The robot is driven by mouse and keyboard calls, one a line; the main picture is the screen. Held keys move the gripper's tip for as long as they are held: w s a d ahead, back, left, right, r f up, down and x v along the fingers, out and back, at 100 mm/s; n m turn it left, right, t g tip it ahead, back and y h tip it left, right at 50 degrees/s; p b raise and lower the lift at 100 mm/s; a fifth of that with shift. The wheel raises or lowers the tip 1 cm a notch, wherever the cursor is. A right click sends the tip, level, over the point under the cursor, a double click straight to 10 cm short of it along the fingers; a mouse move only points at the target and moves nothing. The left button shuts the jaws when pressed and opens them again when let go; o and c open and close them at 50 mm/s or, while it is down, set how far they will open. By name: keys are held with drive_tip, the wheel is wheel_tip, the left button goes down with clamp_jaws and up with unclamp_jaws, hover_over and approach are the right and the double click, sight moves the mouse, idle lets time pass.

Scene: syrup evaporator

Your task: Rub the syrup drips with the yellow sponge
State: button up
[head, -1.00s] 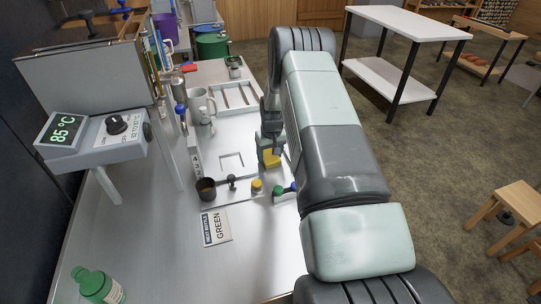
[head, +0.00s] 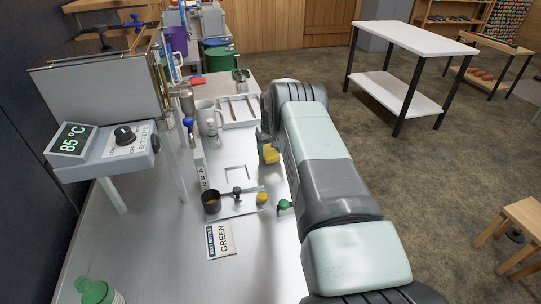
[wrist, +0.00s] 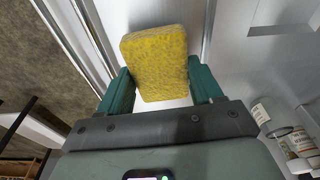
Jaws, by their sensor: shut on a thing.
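The yellow sponge (head: 271,154) is held by my gripper (head: 268,142) near the right edge of the steel bench (head: 150,235). In the wrist view the sponge (wrist: 156,58) sits between the two green fingers of my gripper (wrist: 161,88), which are shut on its sides. Pale, smooth metal surfaces show behind it. I cannot tell from these frames whether the sponge touches the bench. I cannot make out any syrup drips. My arm covers part of the bench's right edge.
A dark cup (head: 211,203), a black-knobbed part (head: 237,192) and a small yellow piece (head: 262,198) stand nearer on the bench. A green-knobbed valve (head: 284,205) is at the edge. A GREEN card (head: 221,240) lies in front.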

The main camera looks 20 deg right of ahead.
drive_tip(key=shift+r, duration=3.2)
